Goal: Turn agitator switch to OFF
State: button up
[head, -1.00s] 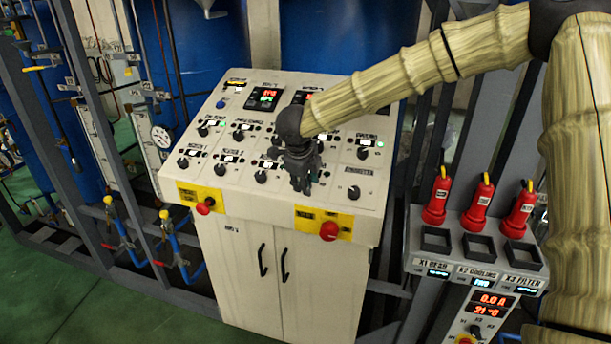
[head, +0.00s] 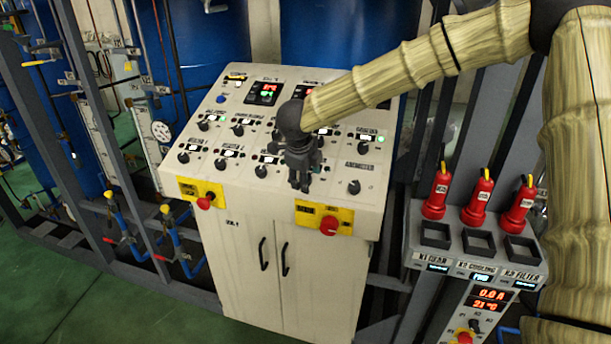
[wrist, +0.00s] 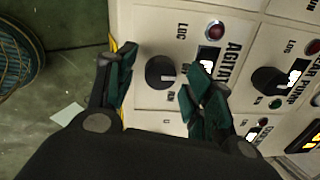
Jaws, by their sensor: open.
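The agitator switch (wrist: 160,72) is a black rotary knob on a cream panel in the wrist view. A partly covered "AGITA..." label and a red lamp are beside it. A pale mark shows on the knob's right side, and LOC and RUN markings are around it. My gripper (wrist: 160,82) is open, with one dark green finger on each side of the knob; I cannot tell whether either touches it. In the head view my gripper (head: 302,180) is over the front row of the sloped panel and hides the knob beneath it.
The control panel (head: 225,180) carries several other knobs close by, including a gear pump knob (wrist: 270,80). A red emergency button (head: 328,225) on a yellow plate is just below my gripper. Red plugs (head: 478,200) stand at the right.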

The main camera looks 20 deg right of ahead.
jog(key=v, duration=1.2)
